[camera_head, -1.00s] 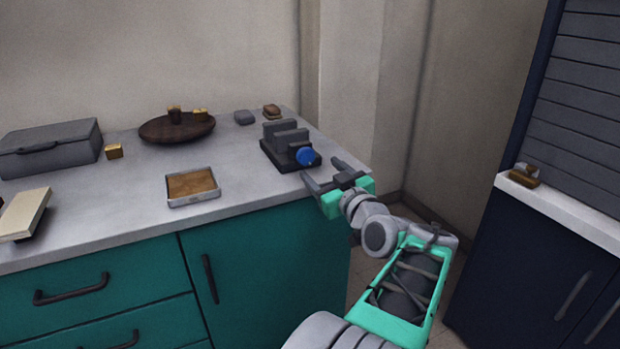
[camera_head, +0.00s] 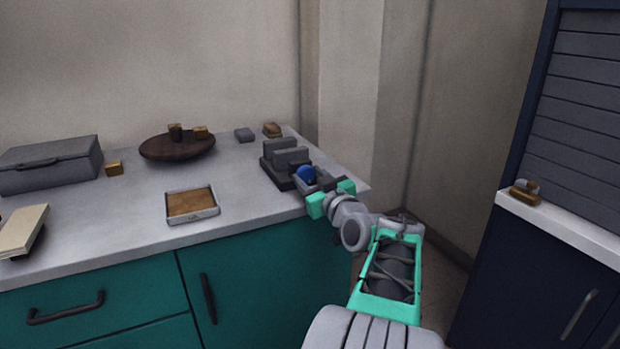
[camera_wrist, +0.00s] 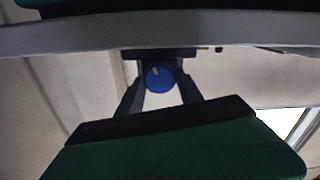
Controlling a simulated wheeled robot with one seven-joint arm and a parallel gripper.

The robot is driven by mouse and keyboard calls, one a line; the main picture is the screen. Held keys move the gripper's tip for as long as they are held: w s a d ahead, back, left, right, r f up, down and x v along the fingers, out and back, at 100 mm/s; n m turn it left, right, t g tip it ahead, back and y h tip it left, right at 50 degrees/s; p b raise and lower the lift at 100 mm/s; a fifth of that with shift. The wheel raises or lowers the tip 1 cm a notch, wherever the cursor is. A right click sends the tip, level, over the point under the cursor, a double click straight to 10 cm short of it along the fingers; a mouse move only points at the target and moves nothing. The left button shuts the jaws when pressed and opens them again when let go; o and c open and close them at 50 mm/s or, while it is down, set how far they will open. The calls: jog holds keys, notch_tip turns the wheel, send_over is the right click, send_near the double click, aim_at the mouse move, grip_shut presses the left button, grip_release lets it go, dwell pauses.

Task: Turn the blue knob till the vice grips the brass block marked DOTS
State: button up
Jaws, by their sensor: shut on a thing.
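The dark grey vice (camera_head: 284,160) stands near the right end of the counter. Its blue knob (camera_head: 306,175) faces me on the front side. My gripper (camera_head: 318,180) is at the knob, shut on it. In the wrist view the blue knob (camera_wrist: 160,77) shows between the two fingers of my gripper (camera_wrist: 160,84), with a pale mark on its face. Small brass-coloured blocks lie on the dark round board (camera_head: 178,146) and a further one (camera_head: 114,168) lies beside the grey box. No DOTS marking is readable, and whether a block sits between the vice jaws cannot be told.
A grey box (camera_head: 50,165) stands at the left of the counter. A shallow tray with a brown base (camera_head: 192,205) lies at the front. A grey block (camera_head: 244,135) and a brown block (camera_head: 272,130) lie behind the vice.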

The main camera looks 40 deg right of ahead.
jog(key=c, duration=0.7)
jog(key=shift+c, duration=0.2)
jog(key=shift+m, duration=0.5)
jog(key=m+p, duration=0.2)
jog(key=m, duration=0.3)
jog(key=shift+r, duration=0.15)
jog(key=m+p, duration=0.2)
jog(key=m, duration=0.1)
jog(key=shift+d+m, duration=0.1)
jog(key=shift+m, duration=0.3)
jog(key=shift+m+p, duration=0.95)
jog(key=shift+m, duration=0.25)
jog(key=shift+f, duration=0.2)
